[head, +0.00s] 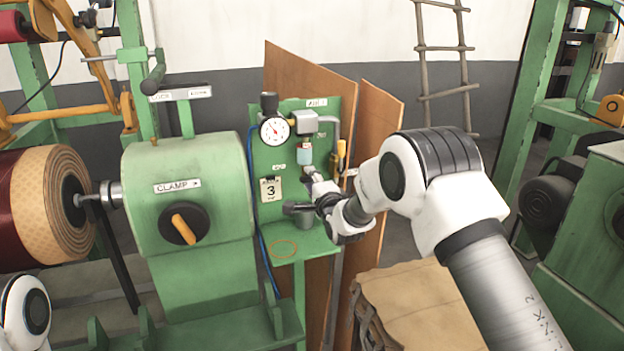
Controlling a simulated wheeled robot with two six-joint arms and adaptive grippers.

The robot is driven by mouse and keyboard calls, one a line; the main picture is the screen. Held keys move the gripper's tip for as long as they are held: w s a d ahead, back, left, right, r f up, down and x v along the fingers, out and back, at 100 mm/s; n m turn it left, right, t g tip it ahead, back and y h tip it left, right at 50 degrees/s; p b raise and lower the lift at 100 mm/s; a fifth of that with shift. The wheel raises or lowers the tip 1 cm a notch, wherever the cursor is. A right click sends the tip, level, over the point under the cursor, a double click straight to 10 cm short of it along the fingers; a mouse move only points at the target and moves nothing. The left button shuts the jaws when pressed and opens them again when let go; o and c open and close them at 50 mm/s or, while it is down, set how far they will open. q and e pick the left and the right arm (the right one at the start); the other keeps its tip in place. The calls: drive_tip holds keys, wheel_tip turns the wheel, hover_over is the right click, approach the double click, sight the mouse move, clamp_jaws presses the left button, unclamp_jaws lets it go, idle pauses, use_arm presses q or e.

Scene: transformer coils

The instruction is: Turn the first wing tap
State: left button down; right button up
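The green air panel (262,152) carries a round gauge (274,130), a grey fitting with a pale blue bowl (304,154) below it, and small labels. My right arm comes in from the right, and my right gripper (305,193) is at the lower middle of the panel, below the bowl. Its fingers are small and overlap dark fittings, so I cannot tell whether they are open or touching anything. I cannot make out a wing tap clearly; the gripper and wrist cover that part of the panel. My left gripper is out of view.
A green clamp housing (185,155) with an orange-handled knob (183,228) stands left of the panel, beside a wound coil (48,200). Brown boards (385,110) lean behind. A cardboard-coloured box (425,305) stands below my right arm.

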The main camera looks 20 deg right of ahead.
drive_tip(key=shift+d+f, duration=0.1)
clamp_jaws()
drive_tip(key=shift+f+n+b, duration=0.2)
drive_tip(key=shift+n+b, duration=4.9)
drive_tip(key=shift+n, duration=3.8)
